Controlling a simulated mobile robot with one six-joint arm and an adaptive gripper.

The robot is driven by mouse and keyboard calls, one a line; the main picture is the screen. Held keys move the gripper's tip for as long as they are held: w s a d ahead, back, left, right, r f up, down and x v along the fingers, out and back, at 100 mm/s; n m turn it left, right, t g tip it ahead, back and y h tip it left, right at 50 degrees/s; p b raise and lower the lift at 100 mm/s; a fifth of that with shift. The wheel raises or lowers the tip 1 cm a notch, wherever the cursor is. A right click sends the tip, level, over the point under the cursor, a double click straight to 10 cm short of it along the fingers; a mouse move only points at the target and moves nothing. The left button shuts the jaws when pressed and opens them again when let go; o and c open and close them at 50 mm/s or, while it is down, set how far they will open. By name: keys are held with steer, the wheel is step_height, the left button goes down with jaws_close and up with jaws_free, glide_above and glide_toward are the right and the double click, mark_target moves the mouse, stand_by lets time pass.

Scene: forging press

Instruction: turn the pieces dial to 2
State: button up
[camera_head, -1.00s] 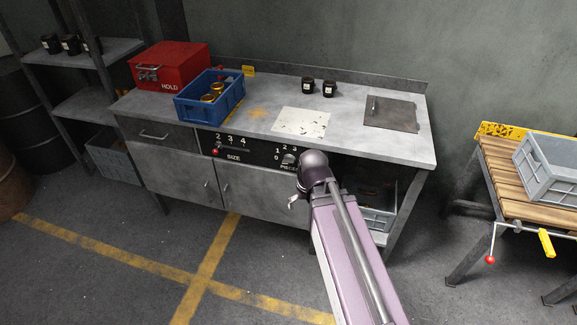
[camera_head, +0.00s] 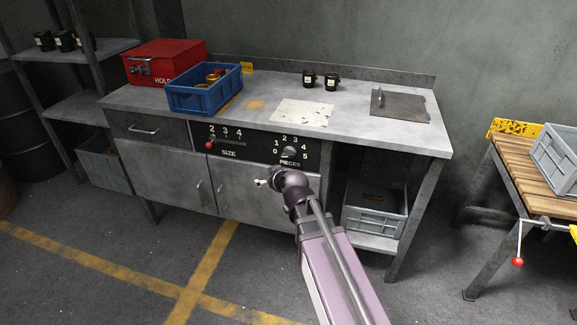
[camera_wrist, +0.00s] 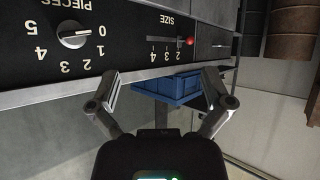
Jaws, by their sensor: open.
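The pieces dial (camera_head: 289,152) is a round knob on the black panel at the bench front, with 0 to 5 around it. The wrist view shows the dial (camera_wrist: 75,38) upside down at the upper left, with a white mark on its face; which number the mark points to I cannot tell for sure. My gripper (camera_head: 262,183) is in front of the cabinet doors, below and left of the dial, not touching it. In the wrist view my gripper (camera_wrist: 157,79) has its fingers spread with nothing between them.
A size slider with a red knob (camera_head: 209,145) is left of the dial. A blue bin (camera_head: 204,98) and a red HOLD box (camera_head: 153,62) stand on the bench (camera_head: 390,136). A grey crate (camera_head: 375,212) is on the lower shelf. Open floor lies in front.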

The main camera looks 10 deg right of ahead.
steer(key=w+f+t+b, duration=0.2)
steer(key=w+t+b, duration=0.15)
steer(key=b, duration=0.25)
steer(key=m+t+h+b, duration=0.7)
steer(key=h+b, duration=0.5)
steer(key=b, duration=0.7)
glide_toward(288, 153)
steer(key=v, duration=0.4)
steer(key=shift+s+a+r+g, duration=0.15)
steer(key=shift+s+r+g, duration=0.1)
steer(key=shift+g, duration=0.1)
steer(key=shift+w, duration=0.15)
steer(key=p+x, duration=0.5)
steer(key=x, duration=0.8)
steer(key=shift+w+r, duration=0.2)
steer(key=shift+w, duration=0.05)
steer(key=c, duration=1)
